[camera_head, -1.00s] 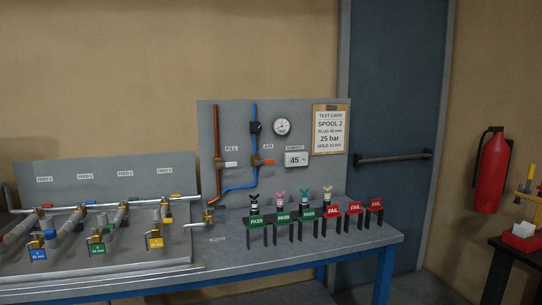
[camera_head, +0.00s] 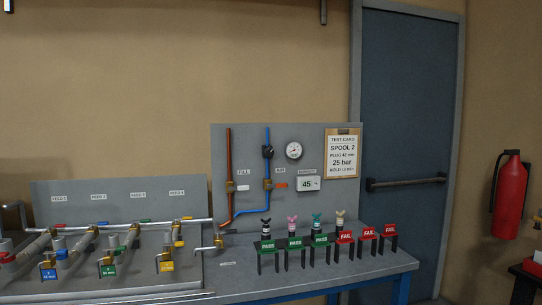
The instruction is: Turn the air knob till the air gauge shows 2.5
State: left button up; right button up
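The air knob appears to be the small dark fitting (camera_head: 267,152) on the blue air pipe (camera_head: 267,139), on the grey back panel. The round white air gauge (camera_head: 294,150) is to its right; its needle is too small to read. Below, an orange-handled valve (camera_head: 274,185) sits on the same pipe beside the AIR label (camera_head: 280,170). A humidity display (camera_head: 307,183) reads 45. Neither of my grippers is in view.
The test card (camera_head: 342,153) hangs right of the gauge. A door (camera_head: 410,130) and fire extinguisher (camera_head: 509,190) are at right.

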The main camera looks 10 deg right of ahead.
aim_at(269, 151)
jog(key=i+z, duration=0.3)
jog(key=i, duration=0.25)
jog(key=i+j+z, duration=0.1)
jog(key=i+z, duration=0.2)
jog(key=i, duration=0.2)
